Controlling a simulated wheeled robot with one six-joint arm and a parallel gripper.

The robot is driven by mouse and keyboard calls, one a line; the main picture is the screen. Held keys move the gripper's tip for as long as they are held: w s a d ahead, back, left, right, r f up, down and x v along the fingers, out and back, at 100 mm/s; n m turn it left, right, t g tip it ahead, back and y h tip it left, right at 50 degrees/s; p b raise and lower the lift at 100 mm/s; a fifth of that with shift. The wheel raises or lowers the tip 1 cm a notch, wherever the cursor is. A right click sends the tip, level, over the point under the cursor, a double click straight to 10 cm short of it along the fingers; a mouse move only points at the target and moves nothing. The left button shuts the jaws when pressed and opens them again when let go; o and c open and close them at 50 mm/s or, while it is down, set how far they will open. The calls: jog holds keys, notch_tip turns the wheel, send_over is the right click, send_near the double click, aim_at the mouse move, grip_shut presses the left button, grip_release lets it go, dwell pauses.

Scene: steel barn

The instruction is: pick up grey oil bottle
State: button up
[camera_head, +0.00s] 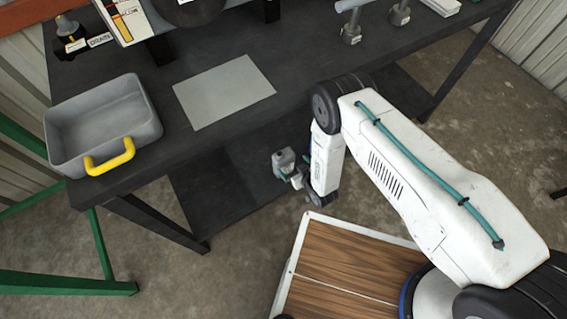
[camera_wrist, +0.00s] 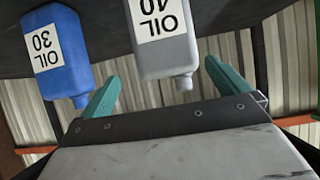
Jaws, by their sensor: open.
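The grey oil bottle (camera_wrist: 168,57) has a white label with black OIL lettering and shows upside down at the top middle of the wrist view. Its second label line is partly cut off by the picture edge. My gripper (camera_wrist: 162,70) has its two teal fingers spread apart. The grey bottle's neck end shows between the fingertips, closer to the right finger. I see no finger touching it. In the head view my arm reaches down beside the dark workbench, and I cannot make out the bottle for certain there.
A blue bottle (camera_wrist: 66,58) labelled OIL 30 is just left of the grey one, near the left finger. In the head view a grey tray (camera_head: 105,115) with a yellow handle and a grey sheet (camera_head: 224,92) lie on the workbench (camera_head: 290,50). Its lower shelf (camera_head: 225,195) is dark.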

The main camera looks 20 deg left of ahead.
aim_at(283, 156)
jog(key=shift+s+a+r+t+y, duration=0.2)
jog(key=shift+a+t+y, duration=0.1)
jog(key=shift+t+y, duration=0.25)
jog(key=shift+w+a+f, duration=0.1)
jog(key=shift+w+a, duration=0.15)
jog(key=x, duration=0.7)
jog(key=shift+s+a, duration=0.1)
jog(key=shift+s, duration=0.05)
jog(key=c, duration=1.7)
